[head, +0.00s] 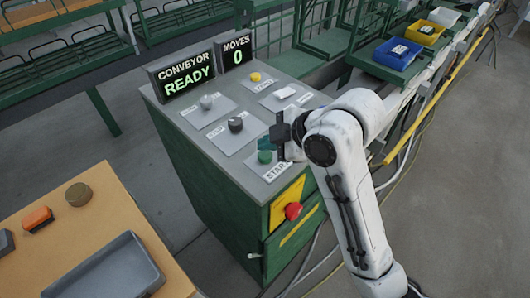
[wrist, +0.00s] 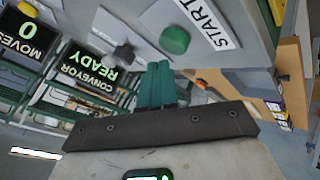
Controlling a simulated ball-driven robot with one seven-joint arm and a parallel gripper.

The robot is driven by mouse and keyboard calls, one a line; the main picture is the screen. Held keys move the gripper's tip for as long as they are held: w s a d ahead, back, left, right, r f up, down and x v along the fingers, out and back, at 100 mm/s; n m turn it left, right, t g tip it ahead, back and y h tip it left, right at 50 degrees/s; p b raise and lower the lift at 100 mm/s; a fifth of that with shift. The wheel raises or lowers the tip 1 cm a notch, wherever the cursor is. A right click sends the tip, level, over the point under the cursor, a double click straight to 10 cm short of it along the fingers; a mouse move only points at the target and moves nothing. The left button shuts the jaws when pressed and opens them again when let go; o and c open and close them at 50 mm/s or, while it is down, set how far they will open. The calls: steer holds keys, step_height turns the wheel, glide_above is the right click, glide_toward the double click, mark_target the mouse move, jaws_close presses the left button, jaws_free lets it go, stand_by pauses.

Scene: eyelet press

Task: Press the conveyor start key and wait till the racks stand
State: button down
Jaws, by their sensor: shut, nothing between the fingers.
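The green round start key (head: 265,157) sits on the grey console top (head: 180,127) beside a START label. It also shows in the wrist view (wrist: 174,40), just beyond my fingertips. My gripper (head: 264,143) is shut and empty, its teal fingers close to the key. In the wrist view the fingertips (wrist: 160,66) point toward the key with a visible gap. The conveyor display (head: 186,77) reads CONVEYOR READY, and the moves display (head: 236,54) reads 0. A green rack (head: 62,63) stands at the left; whether it moves cannot be told.
A red emergency button (head: 293,211) sticks out of the console's front on a yellow plate. Grey knobs and a yellow button (head: 255,77) share the console top. A wooden table (head: 125,215) with a grey tray (head: 105,270) is at the lower left. Blue (head: 397,54) and yellow bins stand right.

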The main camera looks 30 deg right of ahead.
steer(key=shift+f, duration=0.35)
